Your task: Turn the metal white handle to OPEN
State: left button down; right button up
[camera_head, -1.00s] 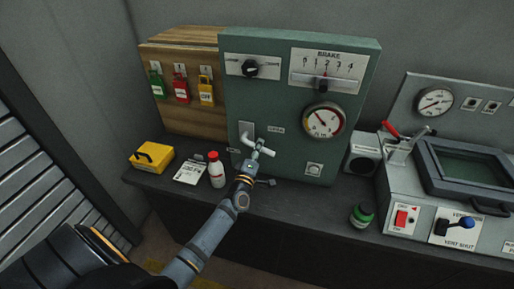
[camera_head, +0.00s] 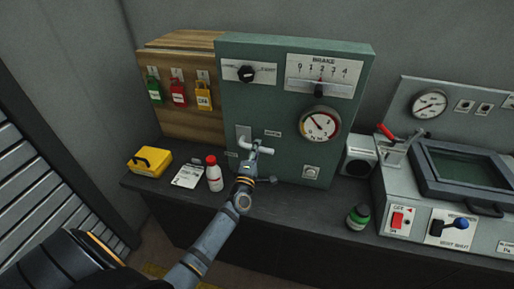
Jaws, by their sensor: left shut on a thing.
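The white metal handle (camera_head: 266,150) is on the lower left front of the green panel (camera_head: 294,100), by a pale plate (camera_head: 243,132). It lies nearly level, its right end slightly lower. A small label (camera_head: 273,133) is to its upper right and another (camera_head: 231,154) to its lower left; their words are too small to read surely. My left gripper (camera_head: 253,157) comes from below and is shut on the handle, hiding part of it. My right gripper is not in view.
A white bottle with a red cap (camera_head: 214,174) stands close left of my left arm. A yellow box (camera_head: 150,161) and a paper card (camera_head: 188,176) lie further left. A green jar (camera_head: 358,217) and a grey console (camera_head: 445,200) stand to the right.

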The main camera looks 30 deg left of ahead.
pick_arm(q)
jog(key=c, duration=1.6)
grip_release()
jog(key=shift+c, duration=0.2)
jog(key=o, duration=0.4)
jog(key=shift+s+r, duration=0.2)
jog(key=shift+s, duration=0.15)
jog(key=shift+w, duration=0.1)
jog(key=shift+f, duration=0.1)
jog(key=shift+f, duration=0.1)
jog(key=v, duration=1.2)
